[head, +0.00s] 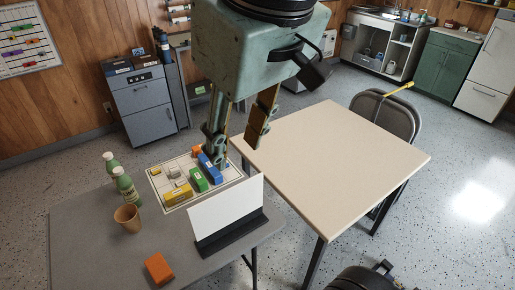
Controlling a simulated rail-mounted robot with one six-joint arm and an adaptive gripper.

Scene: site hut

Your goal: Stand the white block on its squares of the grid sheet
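The grid sheet (164,186) lies on the grey table with several coloured blocks on it. A small whitish block (173,171) is on the sheet's left part; it is too small to tell whether it is the white block or how it stands. A blue block (208,166), a green block (198,180), a yellow block (178,196) and an orange block (196,151) are also on the sheet. My gripper (238,155) points down near the sheet's right edge. Its fingers are apart, with nothing visible between them. The left finger hides part of the sheet.
A white panel (226,208) stands in a dark base at the grey table's (85,235) front right. Two bottles (125,186), a brown cup (127,216) and a loose orange block (158,268) are on this table. A bare cream table (335,160) stands to the right.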

